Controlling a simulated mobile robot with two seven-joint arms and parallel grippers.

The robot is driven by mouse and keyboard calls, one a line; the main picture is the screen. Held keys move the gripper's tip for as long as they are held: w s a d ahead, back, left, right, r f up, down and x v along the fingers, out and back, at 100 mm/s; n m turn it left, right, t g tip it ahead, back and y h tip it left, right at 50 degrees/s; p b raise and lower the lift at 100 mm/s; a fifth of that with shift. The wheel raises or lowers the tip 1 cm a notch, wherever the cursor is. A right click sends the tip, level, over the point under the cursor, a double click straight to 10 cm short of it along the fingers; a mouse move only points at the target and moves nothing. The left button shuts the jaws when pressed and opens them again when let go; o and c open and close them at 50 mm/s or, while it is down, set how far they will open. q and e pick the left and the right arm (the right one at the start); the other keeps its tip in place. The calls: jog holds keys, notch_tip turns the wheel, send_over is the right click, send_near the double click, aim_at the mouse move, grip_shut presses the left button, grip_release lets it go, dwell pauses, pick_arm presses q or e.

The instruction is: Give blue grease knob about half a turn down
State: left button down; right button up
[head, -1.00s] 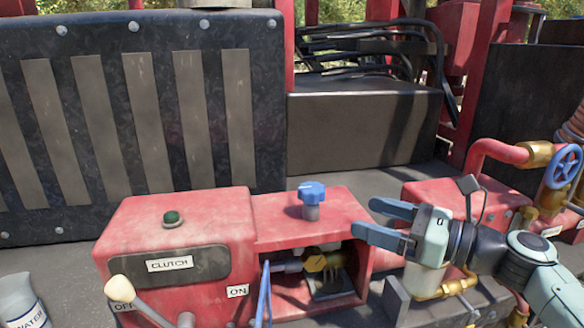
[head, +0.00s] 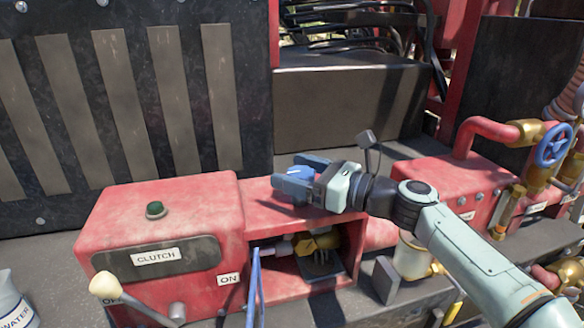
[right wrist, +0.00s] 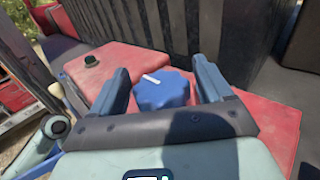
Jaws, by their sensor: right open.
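The blue grease knob (head: 298,173) stands on top of the red housing, largely hidden by my right gripper in the head view. In the right wrist view the knob (right wrist: 161,90) is lobed, with a white mark on its top that points to the upper left. My right gripper (head: 290,179) is open, with its fingers on either side of the knob. In the right wrist view a gap shows between the knob and each finger (right wrist: 208,80). My left gripper is not in view.
Left of the knob is the red clutch box (head: 165,215) with a green button (head: 155,209) and a cream-knobbed lever (head: 103,285). Below the knob is an open recess with a brass fitting (head: 318,241). A blue valve wheel (head: 554,145) is at the right.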

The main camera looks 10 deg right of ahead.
jog(key=shift+w+a, duration=0.45)
jog(key=c, duration=1)
jog(key=shift+o, duration=0.2)
jog(key=shift+m+t+h, duration=0.3)
jog(key=shift+m+t, duration=0.1)
